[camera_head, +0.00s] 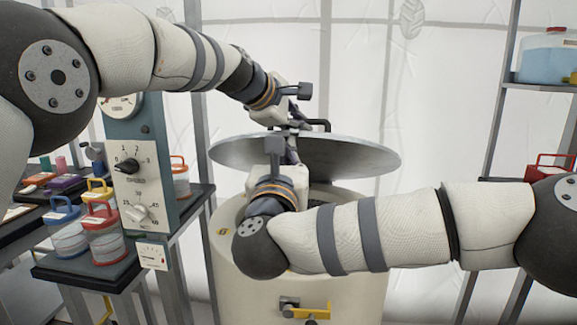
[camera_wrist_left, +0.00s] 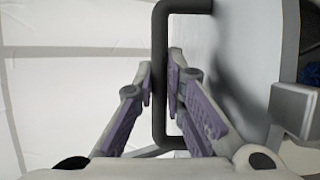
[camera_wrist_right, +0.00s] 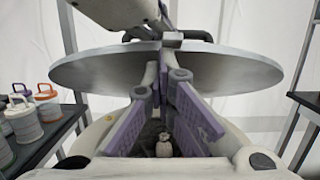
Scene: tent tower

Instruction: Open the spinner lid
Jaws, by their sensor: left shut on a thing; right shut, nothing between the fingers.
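The spinner lid (camera_head: 350,155) is a wide grey disc held above the cream spinner drum (camera_head: 350,285), with a dark gap between them. A dark handle (camera_wrist_left: 158,45) stands on the lid. My left gripper (camera_wrist_left: 161,85) is shut on this handle, a finger on either side of its bar. The lid's grey face (camera_wrist_left: 215,50) is beside the handle in the left wrist view. My right gripper (camera_wrist_right: 167,75) is shut and empty in front of the lid, above the drum. The lid also shows in the right wrist view (camera_wrist_right: 100,72). My grippers partly hide the handle in the head view.
A grey control panel (camera_head: 150,205) with dials stands left of the drum. Lidded canisters (camera_head: 105,240) sit on a dark shelf (camera_head: 85,270) there. A rack with a blue-liquid container (camera_head: 548,58) stands at right. A yellow-handled latch (camera_head: 312,311) is on the drum's front.

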